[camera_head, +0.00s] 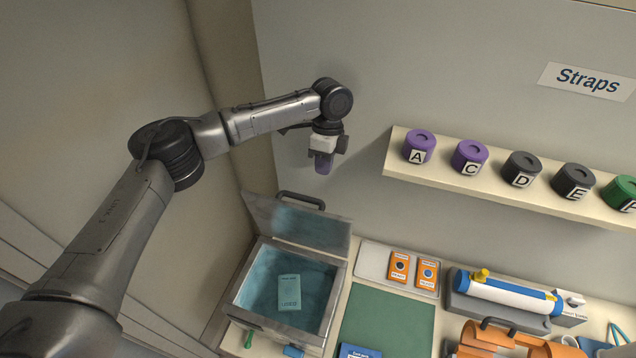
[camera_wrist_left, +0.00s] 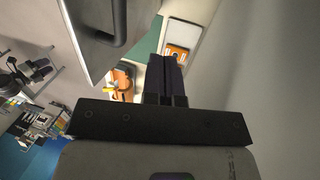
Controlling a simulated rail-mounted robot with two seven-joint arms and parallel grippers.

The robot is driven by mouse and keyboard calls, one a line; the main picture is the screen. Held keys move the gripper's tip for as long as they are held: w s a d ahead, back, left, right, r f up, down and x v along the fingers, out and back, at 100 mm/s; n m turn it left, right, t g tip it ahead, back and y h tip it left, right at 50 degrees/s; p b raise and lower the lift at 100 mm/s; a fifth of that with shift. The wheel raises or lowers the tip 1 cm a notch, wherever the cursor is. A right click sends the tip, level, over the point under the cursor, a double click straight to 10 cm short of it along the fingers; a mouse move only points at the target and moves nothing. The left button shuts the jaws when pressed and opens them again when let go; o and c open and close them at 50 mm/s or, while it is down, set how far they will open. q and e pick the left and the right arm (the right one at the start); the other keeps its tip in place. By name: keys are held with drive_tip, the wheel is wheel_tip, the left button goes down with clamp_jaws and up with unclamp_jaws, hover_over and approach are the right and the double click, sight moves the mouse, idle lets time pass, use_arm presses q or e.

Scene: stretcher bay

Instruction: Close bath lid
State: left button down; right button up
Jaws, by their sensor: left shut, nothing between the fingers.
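The bath (camera_head: 333,310) is a grey box with a blue-green interior on the counter, and a pale teal packet (camera_head: 289,292) lies inside it. Its lid (camera_head: 297,229) stands raised at the back, with a dark handle (camera_head: 301,200) along its upper edge. My left gripper (camera_head: 323,168) is shut and empty, above and slightly right of the handle, apart from it. In the left wrist view the shut fingers (camera_wrist_left: 166,75) show in the middle, with the lid (camera_wrist_left: 95,38) and its handle at the upper left. My right gripper is in neither view.
A shelf (camera_head: 392,166) with several lettered strap rolls runs along the wall at right. Right of the bath are a white tray (camera_head: 371,262) with two orange packs, a green mat (camera_head: 388,318) and a blue-white cylinder (camera_head: 507,295). The wall around my left gripper is clear.

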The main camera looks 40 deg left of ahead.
use_arm(q)
drive_tip(key=shift+s+d+f+p, duration=0.2)
drive_tip(key=shift+s+f+p, duration=0.15)
drive_tip(key=shift+s+f, duration=0.3)
drive_tip(key=shift+s+d+f+p, duration=0.3)
drive_tip(key=shift+s+f, duration=0.2)
drive_tip(key=shift+s, duration=0.2)
drive_tip(key=shift+s+d+f+p, duration=0.15)
drive_tip(key=shift+s+f+p, duration=0.2)
drive_tip(key=shift+s+f, duration=0.3)
drive_tip(key=shift+r, duration=0.1)
